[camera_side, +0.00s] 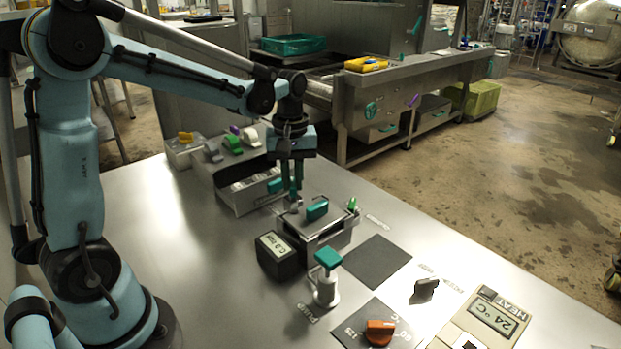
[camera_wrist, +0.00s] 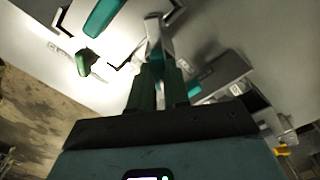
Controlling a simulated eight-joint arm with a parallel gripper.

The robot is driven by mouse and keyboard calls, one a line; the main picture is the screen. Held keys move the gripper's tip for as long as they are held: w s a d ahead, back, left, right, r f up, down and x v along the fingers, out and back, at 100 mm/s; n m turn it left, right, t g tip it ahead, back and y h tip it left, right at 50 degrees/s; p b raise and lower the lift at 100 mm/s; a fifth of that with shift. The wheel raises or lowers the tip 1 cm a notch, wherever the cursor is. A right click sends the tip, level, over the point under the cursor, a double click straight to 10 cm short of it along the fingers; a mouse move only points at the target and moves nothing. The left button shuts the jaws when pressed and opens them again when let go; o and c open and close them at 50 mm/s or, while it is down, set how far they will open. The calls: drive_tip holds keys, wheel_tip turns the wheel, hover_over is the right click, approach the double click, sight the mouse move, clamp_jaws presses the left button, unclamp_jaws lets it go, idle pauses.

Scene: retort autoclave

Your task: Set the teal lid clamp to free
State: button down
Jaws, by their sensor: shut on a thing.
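The teal lid clamp (camera_wrist: 155,55) is a metal lever with a teal grip. My gripper (camera_wrist: 158,78) is shut on it in the wrist view, with a dark green finger on each side. In the side view my gripper (camera_side: 292,196) points down at the left end of the small metal autoclave (camera_side: 322,240), where its fingers hide most of the clamp. The autoclave's lid carries a teal handle (camera_side: 317,209), also seen in the wrist view (camera_wrist: 103,16). I cannot tell the clamp's exact setting.
A small green knob (camera_side: 352,204) stands at the autoclave's right end. A dark display box (camera_side: 278,254) and a teal-handled valve (camera_side: 327,280) are in front. An orange knob (camera_side: 379,331) and a heat panel (camera_side: 488,318) lie nearer. A metal bin (camera_side: 243,195) stands left of my gripper.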

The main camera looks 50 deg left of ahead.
sight(292, 183)
drive_tip(key=m, duration=0.5)
drive_tip(key=shift+m, duration=0.3)
drive_tip(key=m, duration=0.5)
drive_tip(key=shift+m, duration=0.4)
drive_tip(key=c, duration=1.1)
unclamp_jaws()
drive_tip(key=shift+r, duration=0.1)
wheel_tip(292, 183, up, 12)
drive_tip(key=s+d+f+t, duration=0.7)
drive_tip(key=s+f, duration=0.1)
drive_tip(key=s, duration=0.1)
drive_tip(key=shift+s+d+f, duration=0.3)
drive_tip(key=shift+d+f, duration=0.1)
